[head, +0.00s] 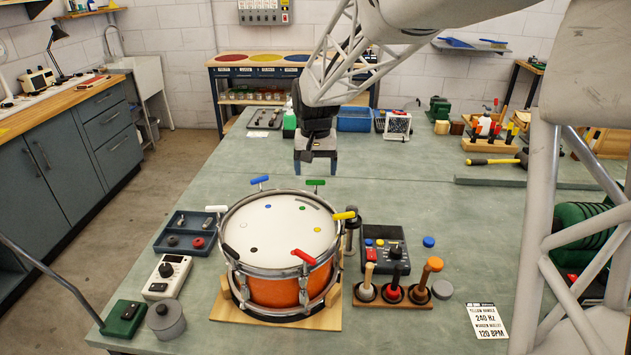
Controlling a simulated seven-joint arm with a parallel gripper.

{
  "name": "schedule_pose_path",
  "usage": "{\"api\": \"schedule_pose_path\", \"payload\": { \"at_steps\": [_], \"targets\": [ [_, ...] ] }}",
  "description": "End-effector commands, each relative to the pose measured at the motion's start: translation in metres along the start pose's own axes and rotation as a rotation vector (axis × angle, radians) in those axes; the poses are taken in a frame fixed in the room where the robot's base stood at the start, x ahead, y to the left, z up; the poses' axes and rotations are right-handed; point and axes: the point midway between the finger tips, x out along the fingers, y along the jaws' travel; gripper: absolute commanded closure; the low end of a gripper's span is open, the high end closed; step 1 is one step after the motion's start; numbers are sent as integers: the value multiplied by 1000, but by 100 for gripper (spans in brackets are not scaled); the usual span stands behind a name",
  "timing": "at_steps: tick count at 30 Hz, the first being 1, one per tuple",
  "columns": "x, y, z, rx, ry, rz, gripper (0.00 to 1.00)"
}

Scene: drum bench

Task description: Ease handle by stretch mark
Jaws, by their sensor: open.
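An orange snare drum (275,290) with a white head (275,230) stands on a wooden base. Coloured handles ring its rim: white (216,208), blue (260,180), green (315,182), yellow (344,215), red (304,257) and black (231,251). Coloured dots lie on the head near the handles. A grey curved streak (309,203), which looks like the stretch mark, lies near the far right rim, between the green and yellow handles and close to the green one.
Right of the drum stand a dark control box (385,250) and a wooden rack (393,300) of mallets. Left are a blue-grey tray (190,235) and a white meter (167,277). A printed card (487,320) lies front right.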

Motion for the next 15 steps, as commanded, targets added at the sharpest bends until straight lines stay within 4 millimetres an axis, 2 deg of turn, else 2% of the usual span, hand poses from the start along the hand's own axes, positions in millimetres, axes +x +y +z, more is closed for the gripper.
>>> {"api": "schedule_pose_path", "payload": {
  "at_steps": [7, 15],
  "targets": [
    [30, 0, 0, 0, -2, 1, 19],
    [43, 0, 0, 0, -1, 0, 19]
  ]
}}
